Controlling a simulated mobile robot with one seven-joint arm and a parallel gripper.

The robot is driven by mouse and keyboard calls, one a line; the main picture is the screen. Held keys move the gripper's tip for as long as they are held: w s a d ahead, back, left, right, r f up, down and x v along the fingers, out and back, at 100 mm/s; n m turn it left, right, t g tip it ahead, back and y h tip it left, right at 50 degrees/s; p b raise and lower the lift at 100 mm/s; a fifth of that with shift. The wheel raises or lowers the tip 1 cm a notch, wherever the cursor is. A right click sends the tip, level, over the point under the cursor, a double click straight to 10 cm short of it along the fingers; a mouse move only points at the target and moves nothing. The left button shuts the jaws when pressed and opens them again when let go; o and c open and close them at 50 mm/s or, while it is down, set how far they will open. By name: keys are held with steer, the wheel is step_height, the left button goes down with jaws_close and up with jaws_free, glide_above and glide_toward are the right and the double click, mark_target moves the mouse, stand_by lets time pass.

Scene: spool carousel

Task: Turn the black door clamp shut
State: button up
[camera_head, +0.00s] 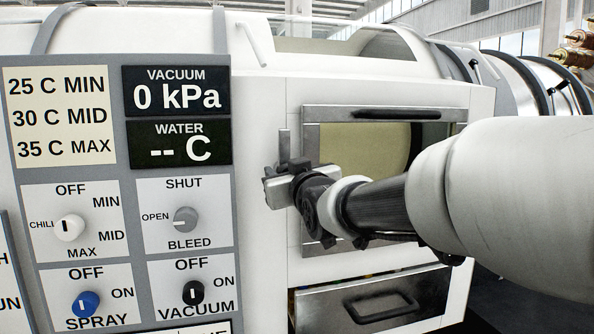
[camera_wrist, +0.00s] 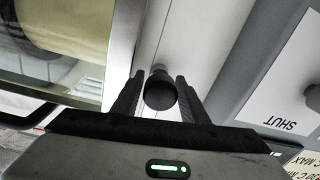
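The black door clamp's round knob (camera_wrist: 160,91) shows in the wrist view, close to the door frame's edge. My gripper (camera_wrist: 160,84) has one finger on either side of it, close against its sides. The fingers stand only a little apart and look shut on the knob. In the head view my gripper (camera_head: 290,178) is at the left edge of the chamber door (camera_head: 311,224), and it hides most of the clamp. The door has a window and lies against the white front, as far as I can see.
A control panel (camera_head: 126,172) with several knobs stands to the left of my gripper. A drawer (camera_head: 425,293) with a black handle lies below the door. A black bar handle (camera_head: 398,114) runs along the door's top. My arm crosses the right side.

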steer(key=shift+w+a, duration=0.15)
steer(key=shift+w, duration=0.35)
jaws_close()
